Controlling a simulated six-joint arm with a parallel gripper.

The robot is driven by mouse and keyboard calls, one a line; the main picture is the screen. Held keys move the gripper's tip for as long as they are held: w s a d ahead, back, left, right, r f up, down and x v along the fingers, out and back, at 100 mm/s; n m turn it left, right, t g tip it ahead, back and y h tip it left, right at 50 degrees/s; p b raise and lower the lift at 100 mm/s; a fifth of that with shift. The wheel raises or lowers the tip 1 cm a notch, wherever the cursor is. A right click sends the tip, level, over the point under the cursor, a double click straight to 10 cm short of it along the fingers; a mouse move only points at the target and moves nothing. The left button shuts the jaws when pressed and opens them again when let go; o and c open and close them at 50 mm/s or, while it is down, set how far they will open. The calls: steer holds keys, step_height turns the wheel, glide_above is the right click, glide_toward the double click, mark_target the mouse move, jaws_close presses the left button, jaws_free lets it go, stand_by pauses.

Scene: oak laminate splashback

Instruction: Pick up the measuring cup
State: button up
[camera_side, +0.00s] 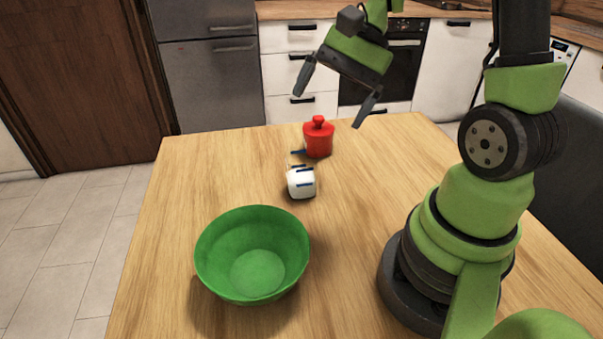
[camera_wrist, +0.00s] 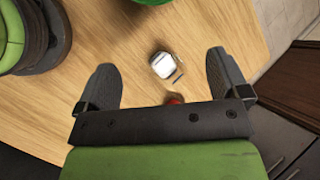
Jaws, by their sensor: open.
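The measuring cup (camera_side: 301,184) looks to be the small white piece with dark blue marks on the wooden table, between the green bowl and the red lidded pot. In the wrist view the white cup (camera_wrist: 162,65) shows between my fingertips in the picture, with a thin dark part at its lower right. My gripper (camera_side: 327,109) is open and empty, raised above the far edge of the table, beyond and above the cup. Its two spread fingers (camera_wrist: 160,60) also show in the wrist view, apart from the cup.
A red lidded pot (camera_side: 318,140) stands just behind the cup; the wrist view shows only a sliver of it (camera_wrist: 174,99). A large green bowl (camera_side: 252,250) stands nearer the camera. The table (camera_side: 190,180) is clear to the left and right of the cup.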

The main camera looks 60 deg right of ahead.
steer(key=d+f+m+t+y, duration=0.2)
steer(key=d+f+m+y, duration=0.1)
steer(key=d+f+m, duration=0.4)
steer(key=m+t, duration=0.5)
glide_toward(310, 172)
steer(key=shift+w+d+f, duration=0.85)
steer(key=shift+d+f, duration=0.2)
steer(key=shift+f, duration=0.05)
steer(key=shift+f+m, duration=0.3)
steer(key=x, duration=0.9)
steer(key=shift+w+a+f, duration=0.1)
steer(key=shift+w+f, duration=0.1)
steer(key=shift+w, duration=0.1)
steer(key=c, duration=1.1)
steer(key=shift+r, duration=0.1)
